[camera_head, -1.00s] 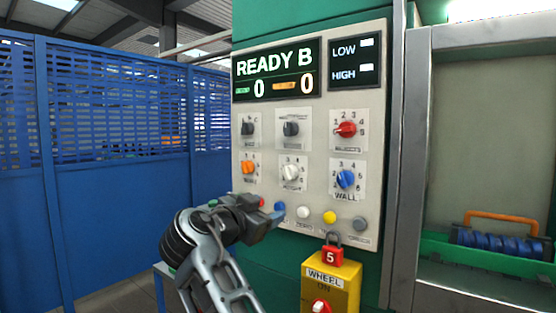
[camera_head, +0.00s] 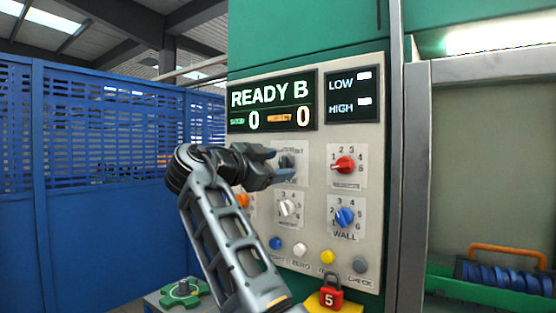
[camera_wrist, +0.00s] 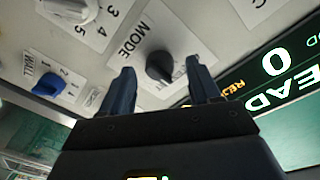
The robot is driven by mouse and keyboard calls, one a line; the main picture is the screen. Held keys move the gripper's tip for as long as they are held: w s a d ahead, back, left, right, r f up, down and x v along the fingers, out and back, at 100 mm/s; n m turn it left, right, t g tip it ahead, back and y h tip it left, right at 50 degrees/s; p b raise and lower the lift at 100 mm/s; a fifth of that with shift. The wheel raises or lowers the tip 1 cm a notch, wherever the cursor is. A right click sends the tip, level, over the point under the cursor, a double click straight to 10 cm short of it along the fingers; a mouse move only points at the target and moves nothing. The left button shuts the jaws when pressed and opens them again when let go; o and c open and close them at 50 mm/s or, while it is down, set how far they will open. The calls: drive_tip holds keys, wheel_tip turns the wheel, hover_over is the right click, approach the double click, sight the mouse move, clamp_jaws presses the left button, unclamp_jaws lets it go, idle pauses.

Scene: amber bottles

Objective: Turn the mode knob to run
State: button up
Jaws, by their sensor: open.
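The mode knob is black and round, on a pale plate with the word MODE. In the wrist view the knob (camera_wrist: 160,67) lies between my two blue fingers, which appear open on either side of it. I cannot tell whether they touch it. In the head view the knob (camera_head: 288,160) is in the upper row of the panel, partly hidden behind my gripper (camera_head: 279,164). My gripper (camera_wrist: 160,78) points at the panel and holds nothing. The knob's setting and most of its position labels cannot be read.
A red knob (camera_head: 345,165) is to the right; white (camera_head: 289,208), blue (camera_head: 345,217) and orange (camera_head: 243,200) knobs are below. Coloured buttons line the panel's bottom. The display (camera_head: 272,102) reads READY B. A red padlock (camera_head: 331,292) hangs below. Blue fencing (camera_head: 95,190) stands left.

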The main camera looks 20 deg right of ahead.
drive_tip(key=shift+w+d, duration=0.25)
drive_tip(key=shift+d, duration=0.25)
drive_tip(key=shift+f, duration=0.1)
drive_tip(key=c, duration=1)
